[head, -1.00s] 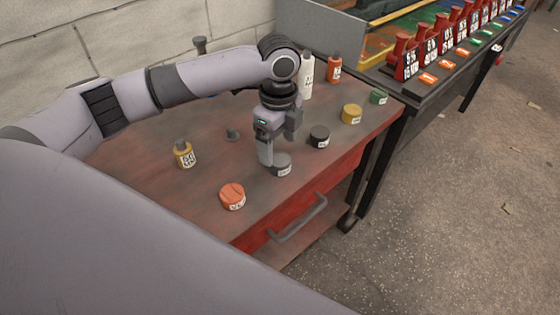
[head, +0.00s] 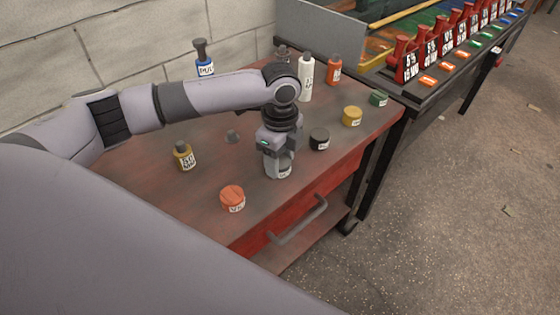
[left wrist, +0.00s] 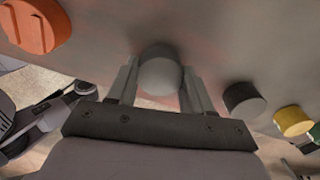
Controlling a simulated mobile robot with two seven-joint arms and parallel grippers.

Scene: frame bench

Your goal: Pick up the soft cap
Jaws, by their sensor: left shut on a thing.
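My left gripper (head: 278,167) is low over the red-brown bench top, with its fingers on either side of a round grey cap (head: 285,173). In the left wrist view the grey cap (left wrist: 159,73) sits between the two fingers, which are shut on it. Its white label is partly covered and too small to read. It appears to be at the bench surface; I cannot tell any lift. Other caps stand nearby: an orange-red one (head: 232,197), a black one (head: 319,138), a yellow one (head: 352,116) and a green one (head: 378,98). My right gripper is not in view.
A yellow-brown bottle (head: 184,157) and a small grey piece (head: 232,136) stand left of the gripper. A white bottle (head: 306,80), an orange bottle (head: 334,70) and a blue bottle (head: 204,65) stand at the back. A drawer handle (head: 298,222) juts from the front.

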